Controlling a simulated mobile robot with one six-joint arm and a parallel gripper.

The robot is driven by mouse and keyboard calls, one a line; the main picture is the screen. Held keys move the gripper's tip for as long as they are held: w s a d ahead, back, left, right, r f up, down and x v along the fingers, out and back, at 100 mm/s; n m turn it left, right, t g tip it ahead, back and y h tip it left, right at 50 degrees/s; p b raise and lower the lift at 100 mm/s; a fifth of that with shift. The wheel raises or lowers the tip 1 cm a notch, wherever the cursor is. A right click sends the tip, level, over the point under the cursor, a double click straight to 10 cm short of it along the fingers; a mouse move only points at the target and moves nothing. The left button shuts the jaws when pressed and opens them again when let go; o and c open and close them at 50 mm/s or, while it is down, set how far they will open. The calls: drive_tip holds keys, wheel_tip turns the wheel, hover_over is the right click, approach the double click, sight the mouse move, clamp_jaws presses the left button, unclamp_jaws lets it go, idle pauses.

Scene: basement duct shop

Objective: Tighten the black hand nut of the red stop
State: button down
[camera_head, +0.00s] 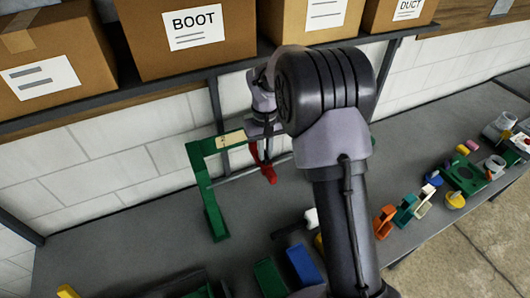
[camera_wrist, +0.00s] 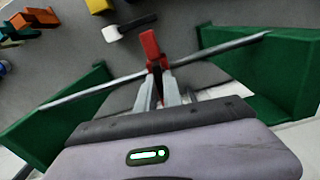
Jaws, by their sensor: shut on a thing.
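The red stop (camera_head: 266,170) sits on a thin grey rod (camera_head: 230,177) carried by a green frame (camera_head: 204,180) on the bench. In the wrist view the red stop (camera_wrist: 150,46) shows at my fingertips, with the rod (camera_wrist: 90,90) running slantwise past it between two green uprights (camera_wrist: 285,75). My gripper (camera_wrist: 160,76) is shut with red between its fingertips, at the rod. In the head view my gripper (camera_head: 262,140) comes down over the stop and is partly hidden by my arm. I cannot make out the black hand nut in either view.
A shelf with cardboard boxes (camera_head: 190,40) runs above the bench along the white block wall. Blue (camera_head: 303,264) and green (camera_head: 270,278) bins stand at the bench front. Orange (camera_head: 384,221) and teal clamps and small parts lie to the right. A white-headed tool (camera_wrist: 115,32) lies near the rod.

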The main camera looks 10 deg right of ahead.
drive_tip(key=m+b, duration=0.2)
drive_tip(key=m, duration=0.2)
drive_tip(key=shift+f, duration=0.1)
drive_tip(key=m+b, duration=0.2)
drive_tip(key=m, duration=0.2)
drive_tip(key=shift+m, duration=0.4)
drive_tip(key=m+b, duration=0.2)
drive_tip(key=m, duration=0.2)
drive_tip(key=shift+m+b, duration=0.75)
drive_tip(key=shift+m, duration=1.35)
drive_tip(key=c, duration=1.5)
unclamp_jaws()
